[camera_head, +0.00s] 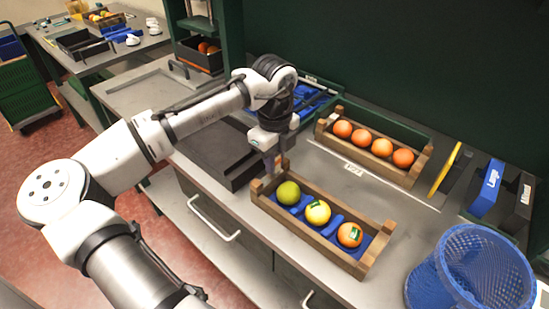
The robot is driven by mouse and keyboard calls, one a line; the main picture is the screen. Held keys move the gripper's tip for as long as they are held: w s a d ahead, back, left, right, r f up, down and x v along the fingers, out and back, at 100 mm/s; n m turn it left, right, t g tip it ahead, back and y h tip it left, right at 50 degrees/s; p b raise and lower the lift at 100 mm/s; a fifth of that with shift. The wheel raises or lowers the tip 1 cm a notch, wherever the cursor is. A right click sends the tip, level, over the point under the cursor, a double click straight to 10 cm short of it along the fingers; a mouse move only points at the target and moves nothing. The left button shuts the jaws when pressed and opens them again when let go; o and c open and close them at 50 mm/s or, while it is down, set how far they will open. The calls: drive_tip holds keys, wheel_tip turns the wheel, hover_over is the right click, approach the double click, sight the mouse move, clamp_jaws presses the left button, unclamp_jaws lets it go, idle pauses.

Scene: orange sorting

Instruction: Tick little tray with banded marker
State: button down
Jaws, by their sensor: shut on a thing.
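My gripper (271,163) points down at the left end of a wooden tray (315,238) with a blue liner. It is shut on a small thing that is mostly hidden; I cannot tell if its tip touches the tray. No banded marker can be made out clearly. A second wooden tray (371,165) behind holds several oranges. I cannot tell by size which tray is the little one.
A blue block (487,188) reading "Large" and a dark block (518,202) stand at the right, beside a yellow strip (444,171). A blue mesh basket (471,275) stands at the front right. A dark flat tray (218,150) lies left of my gripper. A green wall rises behind.

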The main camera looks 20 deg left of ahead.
drive_tip(key=shift+w+d+p, duration=0.3)
drive_tip(key=shift+w+p, duration=0.15)
drive_tip(key=shift+w, duration=0.3)
idle(0.5)
drive_tip(key=shift+s+a, duration=0.25)
drive_tip(key=shift+s, duration=0.3)
idle(0.4)
drive_tip(key=shift+r+p, duration=0.15)
drive_tip(key=shift+p, duration=0.2)
wheel_tip(320, 180, up, 5)
drive_tip(key=p, duration=0.4)
drive_tip(key=shift+r, duration=0.9)
drive_tip(key=shift+f, duration=0.1)
drive_tip(key=shift+w+d+f+b, duration=0.1)
drive_tip(key=shift+w+f+b, duration=0.15)
drive_tip(key=shift+f+b, duration=0.9)
drive_tip(key=shift+w+f+b, duration=0.2)
drive_tip(key=shift+f+b, duration=0.2)
drive_tip(key=shift+f, duration=1.4)
drive_tip(key=shift+f, duration=0.6)
